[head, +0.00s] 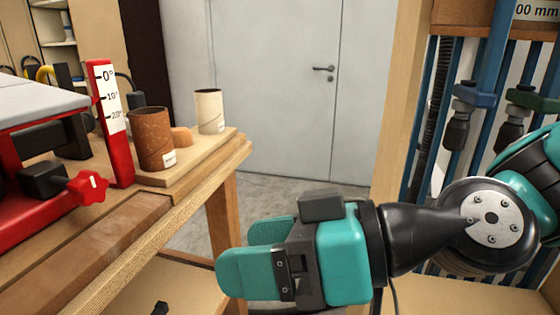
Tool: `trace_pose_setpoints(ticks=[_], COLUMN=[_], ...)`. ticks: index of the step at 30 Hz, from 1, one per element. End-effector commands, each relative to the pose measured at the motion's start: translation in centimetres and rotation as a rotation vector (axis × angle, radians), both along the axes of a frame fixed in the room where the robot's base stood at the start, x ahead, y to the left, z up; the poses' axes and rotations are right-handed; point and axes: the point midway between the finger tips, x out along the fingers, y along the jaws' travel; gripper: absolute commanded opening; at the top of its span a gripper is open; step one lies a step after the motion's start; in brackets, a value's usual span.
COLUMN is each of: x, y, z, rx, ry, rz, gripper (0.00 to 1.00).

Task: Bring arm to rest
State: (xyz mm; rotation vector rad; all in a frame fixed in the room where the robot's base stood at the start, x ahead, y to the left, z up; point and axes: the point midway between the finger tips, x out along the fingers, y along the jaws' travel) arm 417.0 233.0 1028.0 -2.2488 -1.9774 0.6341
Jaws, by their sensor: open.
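My gripper (258,252) is in the lower middle of the head view, with teal fingers and a black-and-teal body. It points left, with its fingers apart and nothing seen between them. It hangs in front of the gap right of the workbench, close to the bench's wooden leg. My arm runs from it to the right edge of the picture. No object of the task other than my arm shows.
A wooden workbench (110,245) fills the left. On it are a red angle gauge (112,130), a rusty cylinder (152,138) and a pale cylinder (209,111). A clamp rack (404,130) stands at right. Open floor (290,192) leads to a grey door (285,90).

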Motion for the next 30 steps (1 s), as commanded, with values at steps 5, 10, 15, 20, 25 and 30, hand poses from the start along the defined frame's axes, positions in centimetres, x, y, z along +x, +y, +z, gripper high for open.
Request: trace_pose_setpoints(ticks=[5, 10, 15, 20, 25, 30], x=[-0.2, -0.5, -1.6, -1.7, -1.7, -1.7], y=[-6.3, -12.7, -18.7, -18.9, -18.8, -18.8], z=[-3.8, -5.9, -6.5, -1.7, 2.7, 6.3], rx=[-0.386, -0.672, -0.888, -0.901, -0.900, -0.899], ry=[0.136, 0.310, 0.498, 0.512, 0.509, 0.509], rz=[-0.036, -0.170, -0.350, -0.351, -0.349, -0.347], gripper=[0.66, 0.66, 0.66, 0.66, 0.66, 0.66])
